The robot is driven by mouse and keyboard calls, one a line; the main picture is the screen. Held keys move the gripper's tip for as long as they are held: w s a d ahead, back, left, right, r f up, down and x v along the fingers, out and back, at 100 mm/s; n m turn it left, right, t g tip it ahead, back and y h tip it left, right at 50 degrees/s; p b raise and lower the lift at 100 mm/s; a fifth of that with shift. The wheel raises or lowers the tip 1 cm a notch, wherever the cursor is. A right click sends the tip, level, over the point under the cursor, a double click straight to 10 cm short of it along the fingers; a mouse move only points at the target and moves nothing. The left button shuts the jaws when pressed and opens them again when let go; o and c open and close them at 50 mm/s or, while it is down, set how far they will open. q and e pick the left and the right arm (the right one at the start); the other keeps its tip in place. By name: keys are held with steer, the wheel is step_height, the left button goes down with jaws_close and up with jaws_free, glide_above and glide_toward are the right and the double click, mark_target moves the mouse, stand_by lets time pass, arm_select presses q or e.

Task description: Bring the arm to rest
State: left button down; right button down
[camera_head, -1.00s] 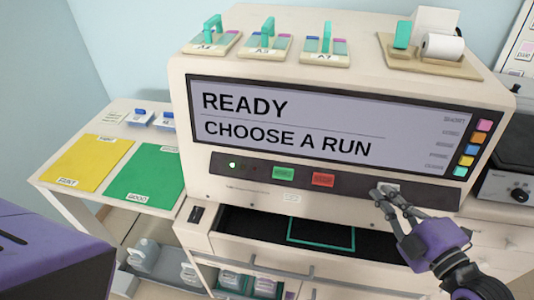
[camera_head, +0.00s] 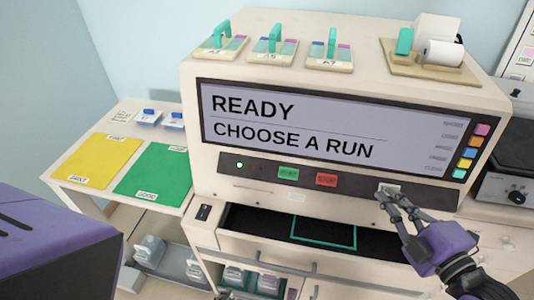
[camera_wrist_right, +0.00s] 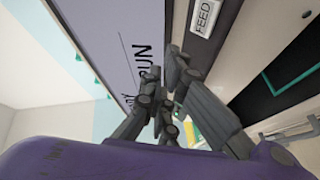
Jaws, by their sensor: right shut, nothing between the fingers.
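My right gripper (camera_head: 388,194) is shut and empty. It is in front of the lower right of the staining machine's front panel, its fingertips by a pale button. The wrist view shows its dark fingers (camera_wrist_right: 172,75) close to the screen and a label reading FEED (camera_wrist_right: 206,16). I cannot tell whether the fingertips touch the panel. The staining machine (camera_head: 335,186) has a screen (camera_head: 320,105) reading READY, CHOOSE A RUN. My left gripper is not in view; a purple part at the lower left may be mine.
Below the panel an open drawer (camera_head: 270,222) has a teal outline. A green mat (camera_head: 155,178) and a yellow mat (camera_head: 98,162) lie on the side table at left. Several slide holders (camera_head: 275,48) and a paper roll (camera_head: 443,53) stand on top of the machine. A grey device (camera_head: 505,185) is at right.

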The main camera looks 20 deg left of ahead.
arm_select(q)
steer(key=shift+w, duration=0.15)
arm_select(e)
steer(key=s+d+f+m+h, duration=0.3)
steer(key=d+f+m, duration=0.1)
steer(key=f+m, duration=0.45)
steer(key=s+d+f+m+h, duration=0.3)
steer(key=f+m, duration=0.4)
steer(key=f, duration=0.2)
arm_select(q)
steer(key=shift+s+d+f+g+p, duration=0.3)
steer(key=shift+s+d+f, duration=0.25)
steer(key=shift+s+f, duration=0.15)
arm_select(e)
steer(key=s+d+f+m+g+h, duration=0.1)
steer(key=s+f+m+g+h, duration=0.1)
steer(key=s+f, duration=0.5)
steer(key=s+d+f+m+g+h, duration=0.2)
steer(key=s+f+m, duration=0.2)
steer(key=s+f, duration=0.4)
steer(key=s, duration=0.6)
steer(key=shift+s+m, duration=0.3)
steer(key=shift+m, duration=0.05)
